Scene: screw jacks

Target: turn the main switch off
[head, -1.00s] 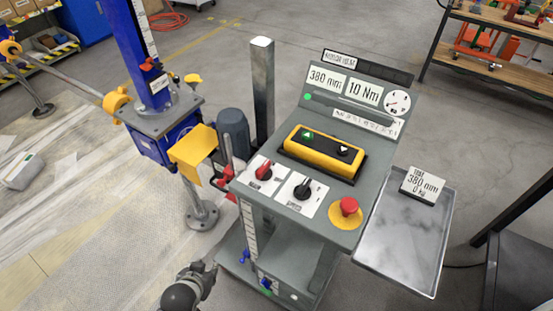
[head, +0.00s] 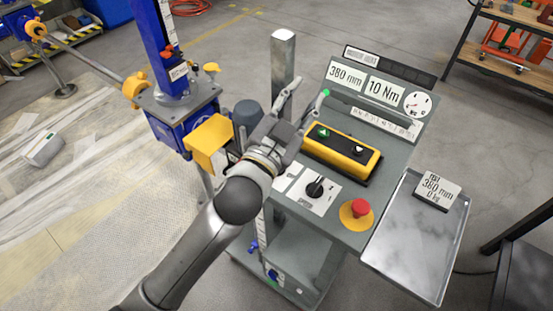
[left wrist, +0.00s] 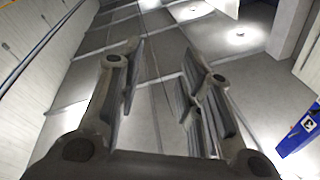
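The grey control panel (head: 387,160) carries a black rotary switch (head: 315,187) on a white plate. The red-handled main switch, seen earlier left of the black one, is now hidden behind my left gripper and wrist. Part of a white plate (head: 288,176) still shows beside the wrist. My left gripper (head: 307,98) is over the panel's left side, with its fingers pointing up and away. In the left wrist view the fingers (left wrist: 162,58) are apart with nothing between them, and the ceiling shows behind. My right gripper is not in view.
A yellow button box (head: 341,152) and a red emergency button (head: 359,208) sit on the panel. A metal tray (head: 415,235) is at the right. A grey post (head: 283,62) and a blue screw jack (head: 160,50) stand behind and left of the gripper.

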